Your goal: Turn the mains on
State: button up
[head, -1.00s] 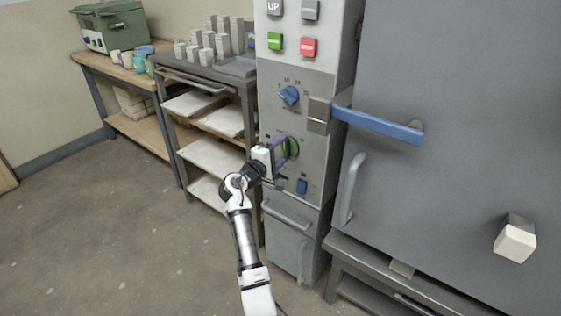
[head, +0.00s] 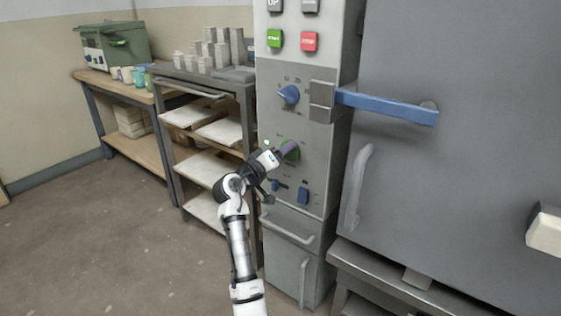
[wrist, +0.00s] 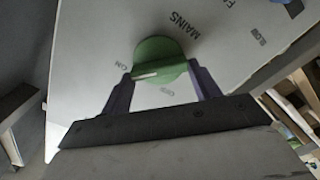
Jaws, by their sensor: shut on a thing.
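The mains switch is a round green knob (wrist: 158,60) on the grey control panel (head: 315,160), with "MAINS" printed beside it in the wrist view. "ON" is printed to the knob's left in that view, and another small label lies below it. A pale line on the knob points toward the "ON" side. In the head view the green knob (head: 291,150) is partly hidden by my gripper (head: 286,152). My gripper (wrist: 162,82) is shut on the knob, one finger at each side.
A blue dial (head: 289,94) sits above the knob and a blue rocker switch (head: 303,193) below right. Green (head: 274,39) and red (head: 309,41) buttons are higher up. A blue-handled latch (head: 385,106) crosses the large grey door at the right. A shelf rack (head: 205,85) stands left.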

jog(key=shift+m, duration=0.4)
jog(key=o, duration=1)
jog(key=v, duration=1.3)
jog(key=shift+s+a, duration=0.25)
jog(key=shift+s, duration=0.1)
